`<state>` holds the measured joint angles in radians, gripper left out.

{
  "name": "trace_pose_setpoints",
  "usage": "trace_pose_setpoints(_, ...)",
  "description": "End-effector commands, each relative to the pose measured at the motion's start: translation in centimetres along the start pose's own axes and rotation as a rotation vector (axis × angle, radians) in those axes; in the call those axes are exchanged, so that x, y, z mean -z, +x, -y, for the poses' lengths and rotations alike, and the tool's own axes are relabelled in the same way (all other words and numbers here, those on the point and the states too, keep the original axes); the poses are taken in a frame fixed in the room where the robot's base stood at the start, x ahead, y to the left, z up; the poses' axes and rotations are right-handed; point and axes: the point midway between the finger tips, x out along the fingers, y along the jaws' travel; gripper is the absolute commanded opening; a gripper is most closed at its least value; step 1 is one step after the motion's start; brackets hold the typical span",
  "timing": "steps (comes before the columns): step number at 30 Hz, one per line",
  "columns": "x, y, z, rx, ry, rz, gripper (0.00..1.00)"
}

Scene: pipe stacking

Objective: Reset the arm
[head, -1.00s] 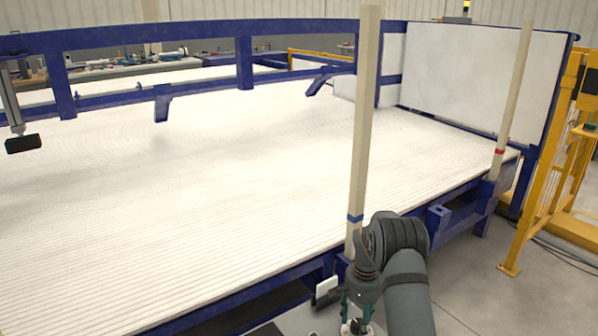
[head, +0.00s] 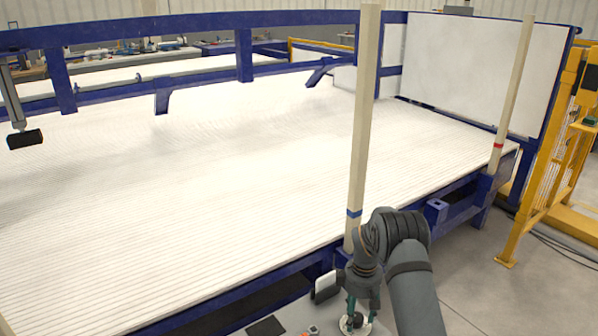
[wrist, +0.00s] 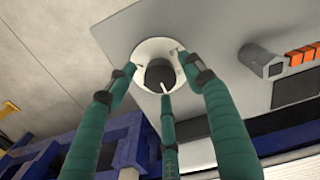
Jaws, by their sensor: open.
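My gripper (head: 357,318) is at the bottom of the head view, in front of the wooden post with the blue band. Its green fingers point down. In the wrist view the green fingers (wrist: 158,78) are spread apart and open. Their tips lie over or around a white round disc (wrist: 141,50) with a dark round centre. The disc is on a grey plate, and I cannot tell whether the fingertips touch it. The white disc also shows below my gripper in the head view (head: 364,327).
White pipes (head: 230,170) cover the blue-framed rack. Wooden posts stand at its front edge, one with a blue band (head: 354,213) and one with a red band (head: 498,145). Orange blocks (wrist: 294,56) and a black pad (wrist: 297,88) are on the grey plate (wrist: 225,35). A yellow fence stands at right.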

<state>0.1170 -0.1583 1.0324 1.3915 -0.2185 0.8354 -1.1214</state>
Motion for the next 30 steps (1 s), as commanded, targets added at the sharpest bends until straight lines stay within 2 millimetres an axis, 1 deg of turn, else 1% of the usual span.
trace_pose_setpoints(3, -0.02, -0.10, -0.04, 0.000, -0.139, 0.000, 0.52)
trace_pose_setpoints(6, -0.02, -0.08, -0.05, 0.000, -0.236, 0.000, 0.52)
trace_pose_setpoints(12, 0.01, -0.04, -0.03, 0.000, -0.354, 0.000, 0.52)
trace_pose_setpoints(25, 0.01, -0.04, -0.04, -0.001, -0.380, 0.000, 0.52)
trace_pose_setpoints(30, 0.32, -0.78, -0.14, -0.009, -0.379, -0.007, 0.52)
